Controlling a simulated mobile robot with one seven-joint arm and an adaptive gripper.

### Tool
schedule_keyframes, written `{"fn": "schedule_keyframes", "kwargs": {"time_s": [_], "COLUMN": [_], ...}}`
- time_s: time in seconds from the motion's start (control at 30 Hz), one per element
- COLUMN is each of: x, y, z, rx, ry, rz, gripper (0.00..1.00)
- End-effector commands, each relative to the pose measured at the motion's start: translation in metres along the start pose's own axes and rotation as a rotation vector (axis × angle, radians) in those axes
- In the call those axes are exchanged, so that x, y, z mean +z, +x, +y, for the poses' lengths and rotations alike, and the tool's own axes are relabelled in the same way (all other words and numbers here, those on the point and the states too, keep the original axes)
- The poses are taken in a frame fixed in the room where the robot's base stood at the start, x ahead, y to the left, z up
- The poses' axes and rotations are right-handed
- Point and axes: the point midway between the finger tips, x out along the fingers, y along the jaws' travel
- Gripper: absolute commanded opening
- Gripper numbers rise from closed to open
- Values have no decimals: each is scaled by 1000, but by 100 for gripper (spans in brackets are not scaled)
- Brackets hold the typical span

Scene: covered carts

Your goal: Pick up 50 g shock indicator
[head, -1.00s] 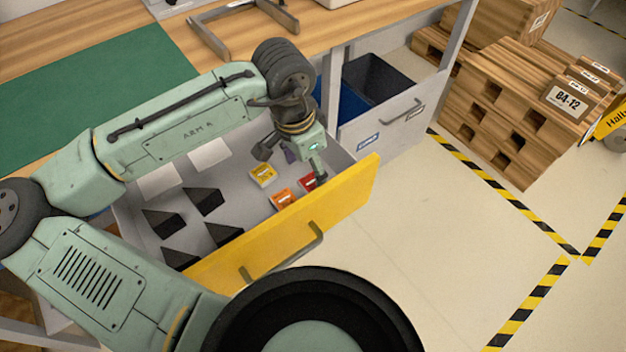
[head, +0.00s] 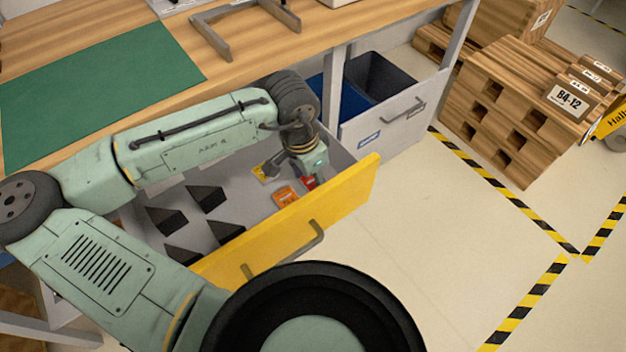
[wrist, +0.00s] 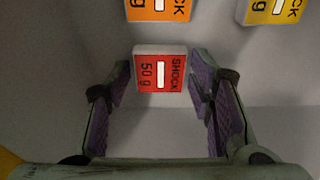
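The 50 g shock indicator (wrist: 160,70) is a small red box with a white bar, lying flat on the drawer floor. In the wrist view it sits between the tips of my gripper (wrist: 161,92), with a gap on each side. My gripper is open, its purple finger pads apart, and holds nothing. In the head view my gripper (head: 291,176) reaches down into the open drawer, and the red box (head: 309,183) shows partly beside it. The wrist hides some of the drawer floor.
An orange indicator (wrist: 158,8) and a yellow indicator (wrist: 272,10) lie close by. The drawer's yellow front (head: 300,225) stands near my gripper. Several black wedge blocks (head: 206,197) stand at the drawer's left. A green mat (head: 95,95) lies on the worktop.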

Motion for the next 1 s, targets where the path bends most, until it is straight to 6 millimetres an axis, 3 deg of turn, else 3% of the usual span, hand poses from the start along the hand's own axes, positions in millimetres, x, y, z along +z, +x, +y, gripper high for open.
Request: {"fn": "schedule_keyframes", "kwargs": {"time_s": [0.3, 0.63, 0.77, 1.0], "x": [0, -1, -3, -11], "y": [0, -5, -18, -66], "z": [0, 0, 0, 0], "rx": [0, -1, -2, -3], "ry": [0, 0, 0, 1], "rz": [0, 0, 1, 2], "gripper": [25, 25, 25, 25]}}
